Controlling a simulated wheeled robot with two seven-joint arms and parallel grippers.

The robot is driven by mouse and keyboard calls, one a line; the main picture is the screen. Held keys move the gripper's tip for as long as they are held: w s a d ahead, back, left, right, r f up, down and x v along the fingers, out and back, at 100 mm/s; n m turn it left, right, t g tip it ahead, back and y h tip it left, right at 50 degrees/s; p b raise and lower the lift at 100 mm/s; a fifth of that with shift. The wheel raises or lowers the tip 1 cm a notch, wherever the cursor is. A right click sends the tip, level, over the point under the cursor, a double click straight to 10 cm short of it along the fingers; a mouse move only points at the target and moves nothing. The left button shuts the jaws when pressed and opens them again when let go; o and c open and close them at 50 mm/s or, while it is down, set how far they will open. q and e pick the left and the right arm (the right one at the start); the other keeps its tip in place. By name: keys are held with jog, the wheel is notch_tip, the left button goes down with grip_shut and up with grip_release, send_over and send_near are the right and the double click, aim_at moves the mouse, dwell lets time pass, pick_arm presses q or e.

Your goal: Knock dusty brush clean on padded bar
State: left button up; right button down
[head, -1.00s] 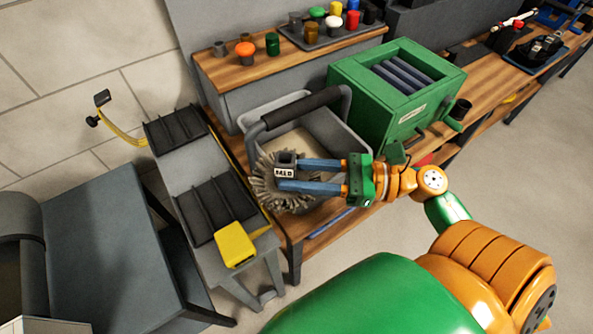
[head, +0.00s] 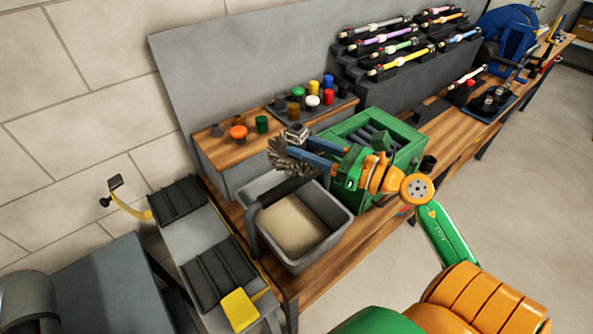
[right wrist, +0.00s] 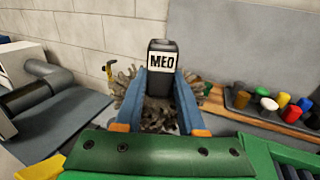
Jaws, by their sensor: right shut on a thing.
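My right gripper (head: 302,147) is shut on a brush (head: 284,157) with shaggy grey bristles and a dark block-shaped top with a white label. In the right wrist view the brush's dark block (right wrist: 161,70) stands upright between the blue fingers, its label reading something like "MED". Bristles spread out below and beside the fingers. A dark padded bar (head: 286,190) runs across the grey bin (head: 335,228), which has pale dust on its floor. In the head view the brush appears above and beyond the bar; I cannot tell the exact gap. My left gripper is out of view.
A green box with slats (head: 408,150) stands right of the bin. A wooden shelf (head: 215,150) with several coloured pots is behind. A grey stand with black racks (head: 215,270) and a yellow block (head: 239,310) is to the left.

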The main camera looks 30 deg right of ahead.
jog(key=shift+w+d+r, duration=0.15)
jog(key=shift+d+r, duration=0.15)
jog(key=shift+f+b, duration=0.3)
jog(key=shift+b, duration=0.05)
notch_tip(320, 180, down, 10)
jog(key=b, duration=0.9)
notch_tip(320, 180, up, 5)
jog(key=p, duration=0.4)
jog(key=shift+a+r+p, duration=0.1)
jog(key=shift+r+p, duration=0.05)
jog(key=shift+p, duration=0.15)
jog(key=shift+f+b, duration=0.35)
notch_tip(320, 180, down, 4)
jog(key=b, duration=0.4)
notch_tip(320, 180, up, 4)
jog(key=p, duration=0.4)
jog(key=shift+r, duration=0.1)
